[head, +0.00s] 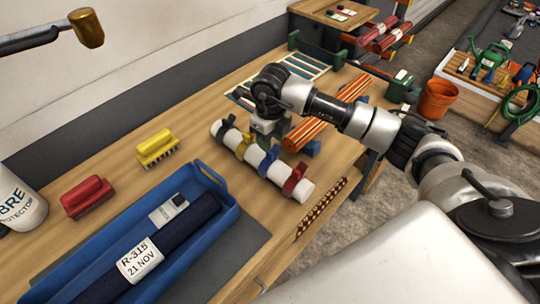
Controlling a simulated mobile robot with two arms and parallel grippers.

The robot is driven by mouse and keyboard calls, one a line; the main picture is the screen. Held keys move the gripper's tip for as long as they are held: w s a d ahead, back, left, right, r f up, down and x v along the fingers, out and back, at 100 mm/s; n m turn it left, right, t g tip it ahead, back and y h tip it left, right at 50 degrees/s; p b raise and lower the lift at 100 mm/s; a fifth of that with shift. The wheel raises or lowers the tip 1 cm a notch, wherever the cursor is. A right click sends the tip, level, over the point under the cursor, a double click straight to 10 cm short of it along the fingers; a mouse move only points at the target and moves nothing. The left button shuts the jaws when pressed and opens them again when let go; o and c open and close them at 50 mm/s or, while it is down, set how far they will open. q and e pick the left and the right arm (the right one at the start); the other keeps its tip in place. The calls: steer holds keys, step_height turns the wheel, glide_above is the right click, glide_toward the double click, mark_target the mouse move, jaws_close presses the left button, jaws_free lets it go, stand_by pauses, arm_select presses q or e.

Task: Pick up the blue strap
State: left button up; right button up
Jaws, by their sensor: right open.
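A white tube (284,182) lies on the wooden bench with several coloured straps around it. The blue strap (267,163) is around the tube between a yellow strap (244,146) and a red strap (295,178). A darker navy strap (226,127) is near the tube's far left end. My right gripper (264,137) points down at the tube's far side, close to the yellow and blue straps. It is open, and its fingertips are partly hidden, so contact cannot be told. My left gripper is out of view.
A blue tray (228,224) with a dark labelled roll is at the front left. An orange bucket (438,100) is beyond the bench.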

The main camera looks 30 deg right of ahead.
mark_target(270, 161)
steer(key=shift+s+a+f, duration=0.1)
steer(key=shift+s+f, duration=0.05)
steer(key=shift+f, duration=0.2)
steer(key=f, duration=0.1)
steer(key=f+p, duration=0.2)
steer(key=shift+s+a+f, duration=0.15)
steer(key=shift+a+f, duration=0.1)
steer(key=shift+f, duration=0.55)
jaws_close()
